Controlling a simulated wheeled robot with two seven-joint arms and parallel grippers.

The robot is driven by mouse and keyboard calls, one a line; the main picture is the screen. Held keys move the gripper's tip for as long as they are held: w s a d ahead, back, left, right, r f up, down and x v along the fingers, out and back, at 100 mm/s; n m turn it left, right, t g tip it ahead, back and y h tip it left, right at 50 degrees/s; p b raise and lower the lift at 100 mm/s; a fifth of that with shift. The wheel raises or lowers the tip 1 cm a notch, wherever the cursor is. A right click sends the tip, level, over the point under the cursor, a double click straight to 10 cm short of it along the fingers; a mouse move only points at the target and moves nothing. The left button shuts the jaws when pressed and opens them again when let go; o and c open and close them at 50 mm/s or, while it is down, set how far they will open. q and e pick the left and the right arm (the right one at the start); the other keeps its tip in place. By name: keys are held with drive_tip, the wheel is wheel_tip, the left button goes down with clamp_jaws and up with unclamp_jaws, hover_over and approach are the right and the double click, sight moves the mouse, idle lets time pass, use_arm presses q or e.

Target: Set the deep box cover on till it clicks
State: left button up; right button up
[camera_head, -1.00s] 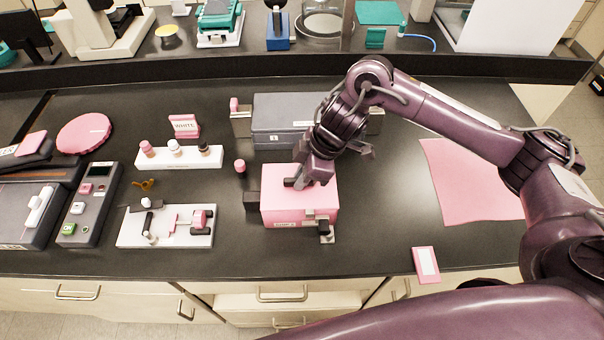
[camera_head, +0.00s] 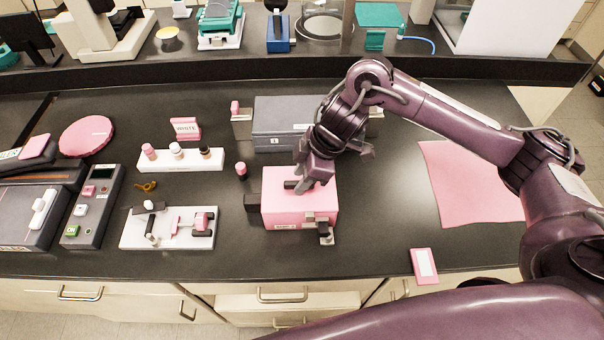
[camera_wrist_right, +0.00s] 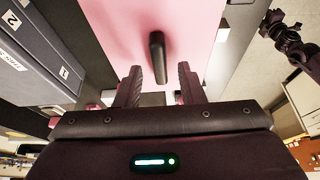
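The pink deep box cover (camera_head: 285,208) has a short black bar handle on its top, which also shows in the right wrist view (camera_wrist_right: 157,57). It stands level in the middle of the bench, with a dark block (camera_head: 252,203) against its left side and a metal-and-black latch part (camera_head: 325,233) at its front right corner. I cannot tell whether it is fully seated. My right gripper (camera_head: 302,186) is over the cover's top at the handle. In the right wrist view its fingers (camera_wrist_right: 160,82) are spread, with the handle between and just beyond them, apart from both. My left gripper is not seen.
A grey numbered case (camera_head: 285,120) stands close behind the cover. A white bottle rack (camera_head: 180,159) and a white fixture plate (camera_head: 168,240) lie to the left. A pink mat (camera_head: 468,185) and a small pink card (camera_head: 424,265) lie right. Bench between cover and mat is clear.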

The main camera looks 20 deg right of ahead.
wheel_tip(320, 180, up, 6)
drive_tip(key=p, duration=0.5)
drive_tip(key=shift+f, duration=0.15)
drive_tip(key=shift+d+r, duration=0.1)
drive_tip(key=shift+r, duration=0.25)
wheel_tip(320, 180, up, 7)
hover_over(315, 187)
drive_tip(key=shift+f, duration=0.2)
